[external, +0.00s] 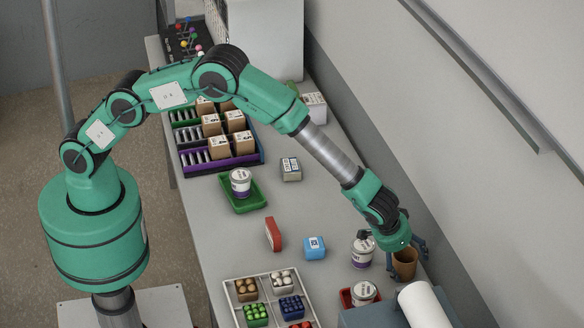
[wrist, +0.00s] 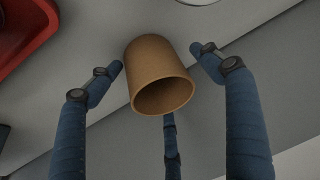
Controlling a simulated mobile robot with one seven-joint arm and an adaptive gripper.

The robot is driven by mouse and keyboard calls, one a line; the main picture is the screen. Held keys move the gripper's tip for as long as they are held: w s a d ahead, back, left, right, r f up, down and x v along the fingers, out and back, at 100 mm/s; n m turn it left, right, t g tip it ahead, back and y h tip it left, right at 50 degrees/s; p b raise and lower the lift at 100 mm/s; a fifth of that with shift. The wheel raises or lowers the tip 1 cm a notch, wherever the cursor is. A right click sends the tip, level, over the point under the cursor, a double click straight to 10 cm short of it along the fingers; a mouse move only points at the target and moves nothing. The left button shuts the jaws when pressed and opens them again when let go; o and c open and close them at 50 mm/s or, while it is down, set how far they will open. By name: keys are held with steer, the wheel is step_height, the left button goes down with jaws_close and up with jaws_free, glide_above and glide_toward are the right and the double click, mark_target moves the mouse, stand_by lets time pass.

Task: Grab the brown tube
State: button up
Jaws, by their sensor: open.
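The brown tube (external: 404,264) stands at the right end of the bench, close to the back wall, in the external view. In the wrist view the brown tube (wrist: 158,72) shows its dark open end towards the camera. My gripper (external: 408,248) is right above and around the tube in the external view. In the wrist view the blue fingers of my gripper (wrist: 160,65) are spread, one left, one right and one below the tube. Gaps show between the left and right fingertips and the tube. Whether the lower finger touches it I cannot tell.
A white jar (external: 362,252) stands just left of the tube. A red tray (external: 346,298) with another jar is in front, and a white roll (external: 424,306) lies nearby. A blue box (external: 315,248) and a red item (external: 273,234) sit mid-bench, with bare surface around them.

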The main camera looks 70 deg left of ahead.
stand_by(0.3)
steer(key=c, duration=0.9)
steer(key=shift+o, duration=0.2)
steer(key=shift+r, duration=0.1)
step_height(320, 180, up, 10)
stand_by(0.5)
